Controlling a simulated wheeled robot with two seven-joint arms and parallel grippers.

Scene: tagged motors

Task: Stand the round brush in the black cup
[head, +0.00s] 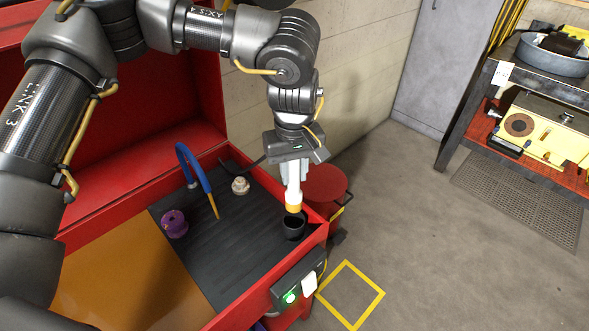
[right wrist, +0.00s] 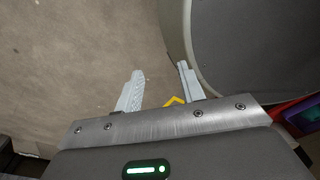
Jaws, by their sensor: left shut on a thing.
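The round brush (head: 293,197) has a white handle and a yellow lower end. My left gripper (head: 292,175) is shut on its handle and holds it upright, yellow end down. The black cup (head: 293,231) stands upright at the right front corner of the dark ribbed mat. The brush's yellow end is just above the cup's mouth; I cannot tell whether it touches the rim. My right gripper (right wrist: 160,75) shows in the right wrist view with its fingers apart and nothing between them.
On the dark mat (head: 205,262) are a purple knob-like part (head: 174,224), a beige part (head: 240,186) and a blue hooked tool (head: 194,166) with a yellow tip. The red box wall (head: 313,241) runs close beside the cup. A red drum (head: 326,185) stands behind.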

